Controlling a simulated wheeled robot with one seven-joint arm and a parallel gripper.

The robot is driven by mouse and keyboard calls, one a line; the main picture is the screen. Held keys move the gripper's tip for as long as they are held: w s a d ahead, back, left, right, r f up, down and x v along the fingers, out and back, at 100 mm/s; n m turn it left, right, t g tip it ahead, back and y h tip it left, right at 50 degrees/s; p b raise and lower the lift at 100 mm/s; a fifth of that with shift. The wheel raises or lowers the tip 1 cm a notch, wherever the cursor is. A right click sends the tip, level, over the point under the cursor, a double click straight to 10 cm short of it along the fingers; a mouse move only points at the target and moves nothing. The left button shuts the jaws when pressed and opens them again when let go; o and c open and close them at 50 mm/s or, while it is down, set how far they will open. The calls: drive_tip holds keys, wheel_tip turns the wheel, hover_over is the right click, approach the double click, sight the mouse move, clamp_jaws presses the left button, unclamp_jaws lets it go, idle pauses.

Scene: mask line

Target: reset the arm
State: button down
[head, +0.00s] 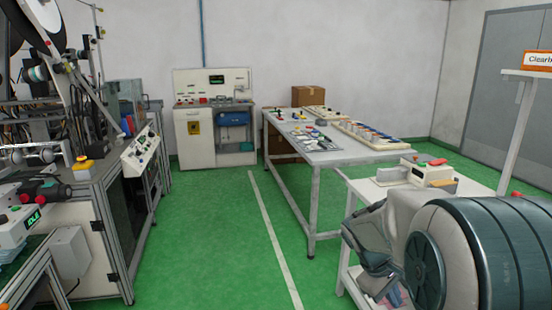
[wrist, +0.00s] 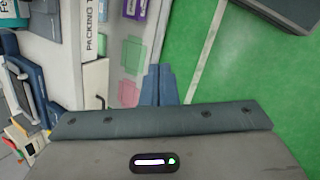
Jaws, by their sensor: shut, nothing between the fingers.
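My gripper (wrist: 158,85) shows in the wrist view with its two blue-grey fingers together, shut and empty. The fingers point toward a pale surface with pink and green outlined patches (wrist: 132,62), beside the green floor. In the head view my arm (head: 460,250) is folded at the lower right, in front of a small white table (head: 360,188). The fingertips cannot be made out clearly there.
A long table (head: 330,158) with small parts and trays stands in the middle back. Machinery (head: 75,200) fills the left side. A white test bench (head: 195,150) and a cardboard box (head: 308,96) are at the back. The green floor (head: 215,240) between is clear.

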drive_tip(key=s+a+r+m+t+y+p, duration=0.1)
drive_tip(key=s+a+r+m+y+p, duration=0.1)
drive_tip(key=s+a+r, duration=0.3)
drive_tip(key=s+a+r+m+t+y+p, duration=0.1)
drive_tip(key=s+a+r+m+y+p, duration=0.2)
drive_tip(key=s+a, duration=0.3)
drive_tip(key=s+r+m+p, duration=0.1)
drive_tip(key=s, duration=0.3)
drive_tip(key=shift+a+r+t+y, duration=0.2)
drive_tip(key=shift+r+t+y, duration=0.1)
drive_tip(key=shift+r+t, duration=0.1)
drive_tip(key=shift+s, duration=0.2)
